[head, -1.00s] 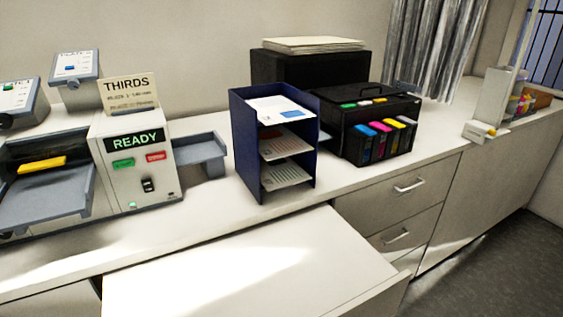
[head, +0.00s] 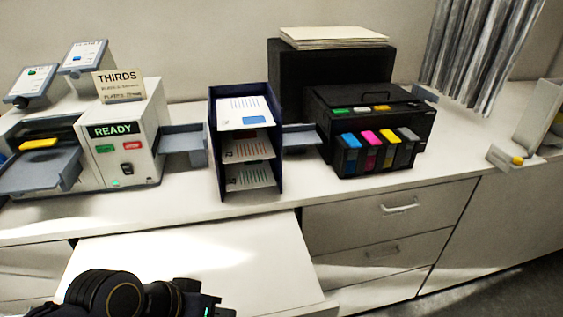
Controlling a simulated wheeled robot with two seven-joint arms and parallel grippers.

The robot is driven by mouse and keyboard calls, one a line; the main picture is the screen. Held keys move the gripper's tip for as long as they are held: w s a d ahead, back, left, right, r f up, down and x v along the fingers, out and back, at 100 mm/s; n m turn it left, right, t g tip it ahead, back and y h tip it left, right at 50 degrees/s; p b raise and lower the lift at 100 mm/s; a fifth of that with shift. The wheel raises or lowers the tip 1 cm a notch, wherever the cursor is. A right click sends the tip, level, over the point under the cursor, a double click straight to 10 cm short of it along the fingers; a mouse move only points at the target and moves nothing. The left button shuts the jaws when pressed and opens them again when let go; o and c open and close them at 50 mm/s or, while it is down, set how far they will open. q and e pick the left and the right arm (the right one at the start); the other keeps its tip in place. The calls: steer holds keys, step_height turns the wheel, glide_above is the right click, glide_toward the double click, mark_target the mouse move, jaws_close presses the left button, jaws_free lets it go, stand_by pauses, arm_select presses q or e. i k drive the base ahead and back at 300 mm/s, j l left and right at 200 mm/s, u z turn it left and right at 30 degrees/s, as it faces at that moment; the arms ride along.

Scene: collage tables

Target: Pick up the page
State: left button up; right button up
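Pages lie in a dark blue three-shelf sorter (head: 214,150) on the counter, in the middle of the head view. The top page (head: 243,112) is white with lines of print and a blue block. Another page (head: 249,147) lies on the middle shelf and a third page (head: 250,176) on the bottom shelf. I cannot tell which one the task means. Part of my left arm shows black at the bottom left, in front of the sorter and lower; its fingertips are not clearly visible. My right gripper is not in view.
A folding machine (head: 128,150) with a READY sign stands left of the sorter, its grey tray (head: 182,142) beside it. A black printer (head: 370,110) with coloured cartridges stands to the right. A pale pulled-out surface (head: 200,265) lies in front, mostly clear.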

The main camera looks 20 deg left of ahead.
mark_target(255, 174)
steer(key=i+l, duration=0.2)
steer(key=i+l+u, duration=0.1)
steer(key=l, duration=0.3)
steer(key=i+l, duration=0.25)
steer(key=i+l+u, duration=0.1)
steer(key=l, duration=0.3)
steer(key=i+l+u, duration=0.45)
steer(key=u, duration=0.15)
steer(key=i+l+u, duration=0.25)
steer(key=u, duration=0.25)
steer(key=i+l+u, duration=0.25)
steer(key=l+u, duration=0.2)
steer(key=j, duration=0.05)
